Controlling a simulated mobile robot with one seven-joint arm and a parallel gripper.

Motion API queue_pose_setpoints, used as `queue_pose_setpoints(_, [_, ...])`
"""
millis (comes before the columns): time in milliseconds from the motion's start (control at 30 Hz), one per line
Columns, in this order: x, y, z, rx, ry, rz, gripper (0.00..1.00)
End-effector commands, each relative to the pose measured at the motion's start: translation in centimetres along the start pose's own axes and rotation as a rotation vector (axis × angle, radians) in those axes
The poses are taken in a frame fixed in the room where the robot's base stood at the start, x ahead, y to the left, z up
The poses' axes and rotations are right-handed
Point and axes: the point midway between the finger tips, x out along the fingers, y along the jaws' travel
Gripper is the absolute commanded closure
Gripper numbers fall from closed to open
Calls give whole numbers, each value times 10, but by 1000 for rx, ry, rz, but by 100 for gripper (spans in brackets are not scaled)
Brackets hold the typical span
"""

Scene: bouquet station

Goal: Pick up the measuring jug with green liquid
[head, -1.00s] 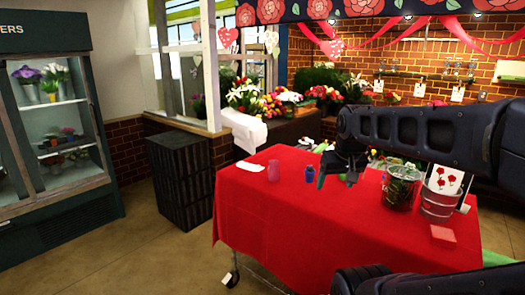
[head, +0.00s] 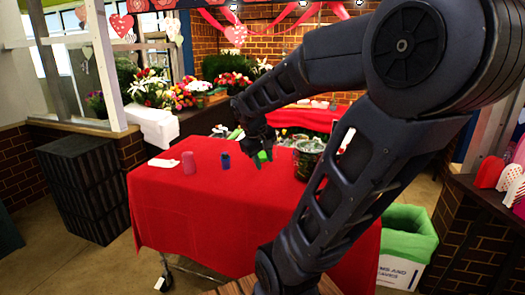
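A small bright green object (head: 263,156), possibly the measuring jug's green liquid, shows at the red-covered table, right by my gripper (head: 258,148). My gripper points down over the table and partly covers this object. Whether its fingers touch or hold it, or how far they are apart, is too small and dark to tell. A pink cup-like vessel (head: 188,163) and a small blue vessel (head: 226,160) stand to the left of it on the table.
The red tablecloth (head: 190,215) is bare at the front left. A glass vase with greenery (head: 307,158) stands right of my gripper. A white cloth (head: 163,163) lies at the left edge. A green-lined bin (head: 408,235) stands at right; a dark crate (head: 85,185) at left.

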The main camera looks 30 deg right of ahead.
Motion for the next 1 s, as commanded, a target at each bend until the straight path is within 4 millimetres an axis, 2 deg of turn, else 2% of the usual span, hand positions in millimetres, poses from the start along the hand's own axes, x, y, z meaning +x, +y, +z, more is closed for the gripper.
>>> queue_pose_setpoints(600, [86,107,-70,-446,-364,410,66])
queue_pose_setpoints(1000, [143,157,-135,-793,-561,664,66])
